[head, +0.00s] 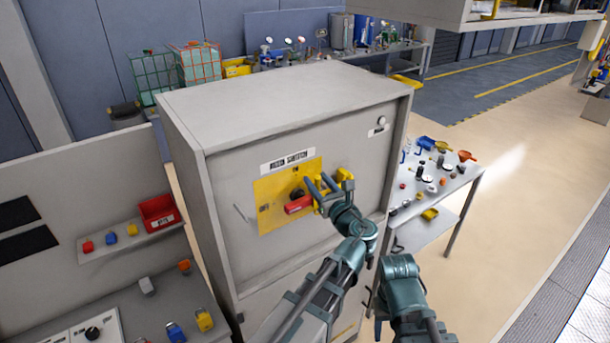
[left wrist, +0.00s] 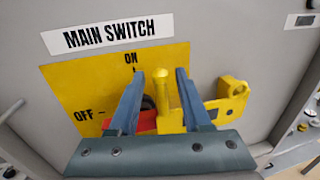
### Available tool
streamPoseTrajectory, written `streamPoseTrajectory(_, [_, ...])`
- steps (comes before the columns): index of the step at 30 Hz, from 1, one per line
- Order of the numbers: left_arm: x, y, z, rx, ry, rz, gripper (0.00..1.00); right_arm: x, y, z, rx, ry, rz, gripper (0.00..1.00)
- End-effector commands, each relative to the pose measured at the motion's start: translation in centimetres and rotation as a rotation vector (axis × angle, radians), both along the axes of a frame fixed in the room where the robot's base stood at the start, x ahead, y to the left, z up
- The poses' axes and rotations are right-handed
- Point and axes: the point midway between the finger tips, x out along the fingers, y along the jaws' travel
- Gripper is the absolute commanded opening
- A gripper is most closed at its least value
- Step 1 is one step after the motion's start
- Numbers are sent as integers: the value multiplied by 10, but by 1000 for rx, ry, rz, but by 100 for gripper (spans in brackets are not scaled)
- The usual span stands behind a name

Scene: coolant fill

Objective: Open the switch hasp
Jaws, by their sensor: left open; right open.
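The main switch's yellow plate (head: 268,205) is on the front of a grey cabinet; ON and OFF show on it in the left wrist view (left wrist: 75,85). A red handle (head: 297,204) points left, toward OFF. The yellow hasp (head: 344,175) is to its right; its bracket and upright post (left wrist: 161,98) show in the left wrist view. My left gripper (head: 317,180) is open, its fingers on either side of the post (left wrist: 158,75); contact cannot be told. My right arm is at the lower right in the head view, its fingers out of sight.
The grey cabinet (head: 280,100) fills the middle. A table (head: 455,180) with several small coloured parts stands to its right. A shelf (head: 130,238) with a red bin (head: 158,214) and several padlocks is to the left. Open floor lies at the far right.

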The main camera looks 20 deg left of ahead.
Motion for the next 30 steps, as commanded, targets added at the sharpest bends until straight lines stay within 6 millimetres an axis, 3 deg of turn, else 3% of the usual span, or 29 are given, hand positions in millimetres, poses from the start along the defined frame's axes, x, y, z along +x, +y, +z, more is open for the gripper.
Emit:
streamPoseTrajectory(10, [3, -1, 0, 0, 0, -1, 48, 0, 0, 0, 0, 0, 0, 50])
streamPoseTrajectory(18, [3, -1, 0, 0, 0, 0, 0, 0, 0, 0, 0, 0, 0, 50])
streamPoseTrajectory(30, [3, -1, 0, 0, 0, -1, 0, 0, 0, 0, 0, 0, 0, 50])
